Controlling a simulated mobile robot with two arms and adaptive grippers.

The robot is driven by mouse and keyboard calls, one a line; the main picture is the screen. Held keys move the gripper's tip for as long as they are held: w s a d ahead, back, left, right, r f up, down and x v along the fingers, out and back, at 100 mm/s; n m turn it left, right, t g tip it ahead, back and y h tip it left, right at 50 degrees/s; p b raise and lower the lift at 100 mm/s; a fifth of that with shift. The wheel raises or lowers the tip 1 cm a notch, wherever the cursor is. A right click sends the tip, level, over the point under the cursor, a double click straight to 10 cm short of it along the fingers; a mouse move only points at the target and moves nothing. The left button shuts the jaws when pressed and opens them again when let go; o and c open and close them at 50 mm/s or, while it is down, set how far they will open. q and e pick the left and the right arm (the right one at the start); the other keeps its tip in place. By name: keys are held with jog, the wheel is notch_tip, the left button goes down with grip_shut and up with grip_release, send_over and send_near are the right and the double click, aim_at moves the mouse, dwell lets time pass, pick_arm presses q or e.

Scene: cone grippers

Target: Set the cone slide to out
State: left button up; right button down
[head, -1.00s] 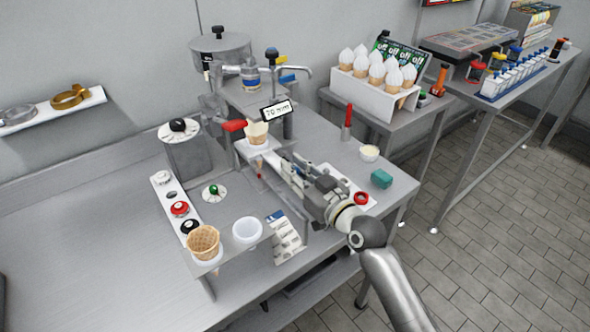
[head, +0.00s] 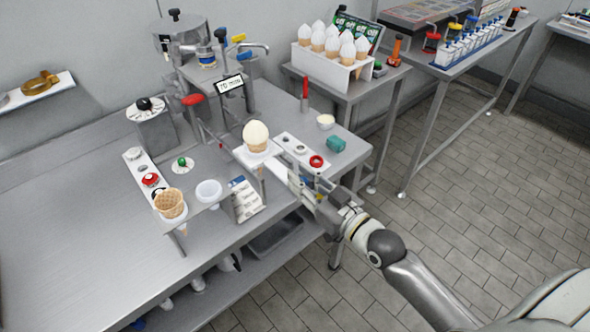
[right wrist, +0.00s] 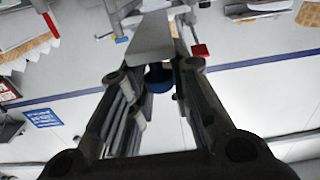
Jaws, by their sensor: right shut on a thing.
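The cone slide (head: 244,154) is a pale plate at the front of the dispenser, bearing a wafer cone (head: 257,146) with a round cream-coloured top. The plate stands clear in front of the dispenser head, toward the table's front edge. My right gripper (head: 303,183) is in front of the slide, shut on its grey handle bar. In the right wrist view a grey bar (right wrist: 152,40) runs between the dark fingers, with a blue round piece below it. The exact finger contact is partly hidden. My left gripper is not in view.
The dispenser (head: 205,72) with its red lever (head: 191,100) and "70 mm" sign (head: 230,85) stands behind. The floor at right is clear.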

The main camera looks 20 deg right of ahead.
jog(key=shift+s+d, duration=0.1)
jog(key=shift+s, duration=0.25)
jog(key=shift+f, duration=0.15)
jog(key=c, duration=1.3)
grip_release()
jog(key=shift+s+d, duration=0.1)
jog(key=shift+s, duration=0.15)
jog(key=shift+w, duration=0.1)
jog(key=v, duration=1.2)
